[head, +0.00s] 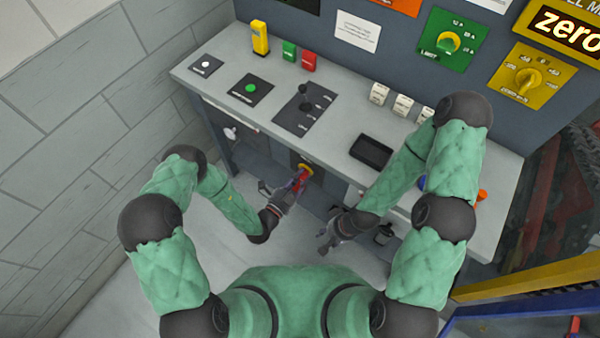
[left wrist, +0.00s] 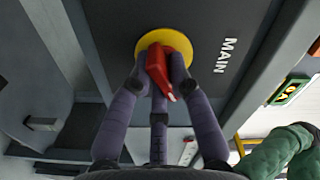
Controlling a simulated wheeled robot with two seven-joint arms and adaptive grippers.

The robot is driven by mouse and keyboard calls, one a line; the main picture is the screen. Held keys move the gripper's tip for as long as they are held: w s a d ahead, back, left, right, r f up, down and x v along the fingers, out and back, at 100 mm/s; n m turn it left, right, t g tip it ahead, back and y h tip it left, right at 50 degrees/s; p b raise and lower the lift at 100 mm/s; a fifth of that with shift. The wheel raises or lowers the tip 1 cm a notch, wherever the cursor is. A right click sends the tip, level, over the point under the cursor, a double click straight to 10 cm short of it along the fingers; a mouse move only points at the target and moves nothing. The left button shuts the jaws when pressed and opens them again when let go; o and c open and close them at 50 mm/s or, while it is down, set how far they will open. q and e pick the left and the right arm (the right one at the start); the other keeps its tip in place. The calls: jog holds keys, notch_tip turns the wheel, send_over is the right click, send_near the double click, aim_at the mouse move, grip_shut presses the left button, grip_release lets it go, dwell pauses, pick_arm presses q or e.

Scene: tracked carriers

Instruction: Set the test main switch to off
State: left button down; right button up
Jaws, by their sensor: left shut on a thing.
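The main switch is a red handle (left wrist: 158,68) on a yellow round plate (left wrist: 149,40), with the word MAIN printed beside it in the left wrist view. In the head view the red handle (head: 301,175) is on the console's front panel, below the desk top. My left gripper (head: 297,182) is shut on the red handle; its purple fingers (left wrist: 160,85) stand around the handle, hiding part of it. My right gripper (head: 329,232) is apart from the switch, lower and to the right; its fingers are too small to read.
The console desk (head: 225,75) above carries a green button (head: 251,88), a black lever plate (head: 305,108), white rocker switches (head: 402,106) and a dark flat screen (head: 371,152). Green (head: 448,42) and yellow (head: 528,79) dials are on the back panel. Floor is clear at the left.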

pick_arm(q)
jog(key=n+p, duration=0.2)
jog(key=n, duration=0.1)
jog(key=shift+s+r, duration=0.1)
jog(key=shift+r, duration=0.05)
jog(key=n+p, duration=0.1)
jog(key=n, duration=0.1)
jog(key=shift+n+p, duration=0.3)
jog(key=shift+p, duration=0.05)
jog(key=n+p, duration=0.1)
jog(key=n, duration=0.2)
jog(key=shift+d, duration=0.1)
jog(key=shift+n+p, duration=0.7)
jog(key=shift+n, duration=1)
jog(key=c, duration=1.1)
grip_release()
jog(key=shift+c, duration=0.2)
